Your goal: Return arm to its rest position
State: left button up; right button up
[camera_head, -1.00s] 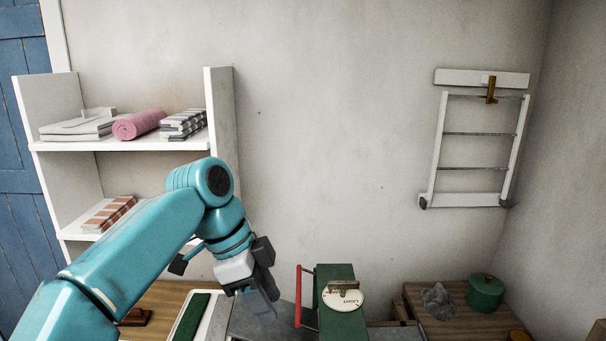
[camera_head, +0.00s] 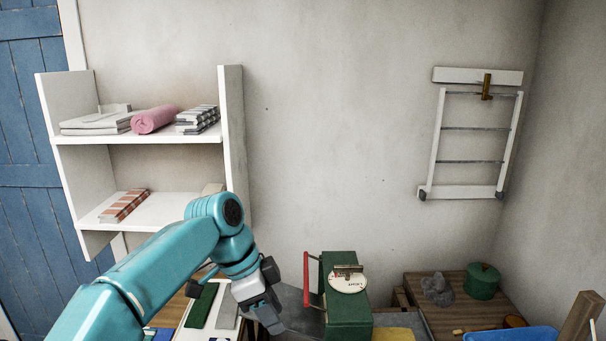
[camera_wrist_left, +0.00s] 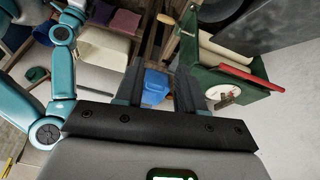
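My left arm is teal and comes in from the lower left in the head view, bent at a raised joint. Its left gripper (camera_head: 270,318) points down over the worktop, left of a green box (camera_head: 347,315) with a round white dial and a red handle. In the left wrist view, the two dark fingers of the left gripper (camera_wrist_left: 157,72) stand apart with nothing held between them. A blue object (camera_wrist_left: 155,85) shows beyond the gap. Teal arm links of mine show at the left of the wrist view. My right gripper is not visible in either view.
A white shelf (camera_head: 190,139) with folded cloths and a pink roll (camera_head: 154,119) stands behind the arm. A white rack (camera_head: 431,145) hangs on the wall. A green pot (camera_head: 482,281) and a blue bin (camera_head: 512,334) are at lower right. The wall's middle is bare.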

pick_arm(q)
jog(key=s+a+f+n+b, duration=0.1)
jog(key=s+f+n, duration=0.15)
jog(key=f, duration=0.85)
jog(key=s+a+f+n, duration=0.1)
jog(key=f+n, duration=0.3)
jog(key=f, duration=0.7)
jog(key=s+a+f+n+b, duration=0.15)
jog(key=f+n, duration=0.25)
jog(key=f, duration=0.7)
jog(key=s+a+f+n, duration=0.1)
jog(key=s+f+n, duration=0.3)
jog(key=s, duration=0.6)
jog(key=s+a+f+n, duration=0.1)
jog(key=s+f+n, duration=0.2)
jog(key=s+f, duration=0.4)
jog(key=s, duration=0.4)
jog(key=shift+a+n+b, duration=0.2)
jog(key=shift+n+b, duration=0.15)
jog(key=shift+w+f, duration=0.1)
